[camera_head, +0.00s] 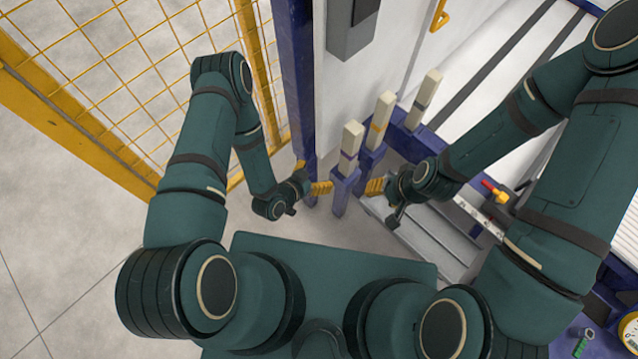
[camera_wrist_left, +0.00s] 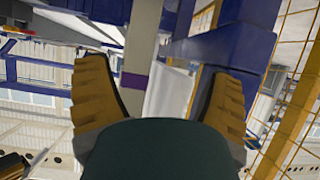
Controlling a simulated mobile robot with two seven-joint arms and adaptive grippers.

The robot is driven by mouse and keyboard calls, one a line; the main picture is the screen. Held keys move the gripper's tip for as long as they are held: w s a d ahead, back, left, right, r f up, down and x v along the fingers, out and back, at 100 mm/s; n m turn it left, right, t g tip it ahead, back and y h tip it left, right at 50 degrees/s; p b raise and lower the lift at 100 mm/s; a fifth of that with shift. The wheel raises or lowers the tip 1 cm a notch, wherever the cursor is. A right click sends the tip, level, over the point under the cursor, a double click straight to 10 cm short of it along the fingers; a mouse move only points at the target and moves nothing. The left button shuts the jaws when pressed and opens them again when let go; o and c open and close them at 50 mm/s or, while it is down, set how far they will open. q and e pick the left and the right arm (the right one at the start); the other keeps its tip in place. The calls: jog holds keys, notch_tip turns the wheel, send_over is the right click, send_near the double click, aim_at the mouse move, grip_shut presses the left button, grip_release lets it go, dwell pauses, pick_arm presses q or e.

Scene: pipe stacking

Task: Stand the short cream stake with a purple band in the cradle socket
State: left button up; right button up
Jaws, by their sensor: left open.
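The short cream stake with a purple band (camera_head: 351,138) stands upright in the head view, its lower end inside a blue holder (camera_head: 341,192). Its purple band shows just above the holder. My left gripper (camera_head: 318,178) is open at the left of this stake, low near the holder. In the left wrist view the stake (camera_wrist_left: 141,48) shows between the spread yellow fingers of my left gripper (camera_wrist_left: 160,76), closer to the left finger. I cannot see contact. My right gripper (camera_head: 376,187) is just right of the holder; its finger gap is not clear.
Two more cream stakes stand upright behind in blue holders, one with an orange band (camera_head: 382,112) and one with a grey band (camera_head: 428,90). A blue post (camera_head: 296,80) and yellow mesh fence (camera_head: 150,70) bound the left side. A grey metal ledge (camera_head: 432,240) lies at the right.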

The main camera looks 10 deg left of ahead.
aim_at(346, 151)
pick_arm(q)
jog(key=shift+m+t+h, duration=0.6)
jog(key=shift+t+h, duration=0.1)
jog(key=shift+t, duration=0.2)
jog(key=b+x, duration=0.1)
jog(key=x, duration=0.3)
jog(key=s+d+b+x, duration=0.1)
jog(key=x, duration=0.3)
jog(key=f+x, duration=0.1)
jog(key=x, duration=0.3)
jog(key=shift+d+b, duration=0.4)
jog(key=shift+d, duration=0.2)
jog(key=c, duration=1.4)
jog(key=shift+r+p, duration=3.25)
jog(key=shift+r, duration=1.15)
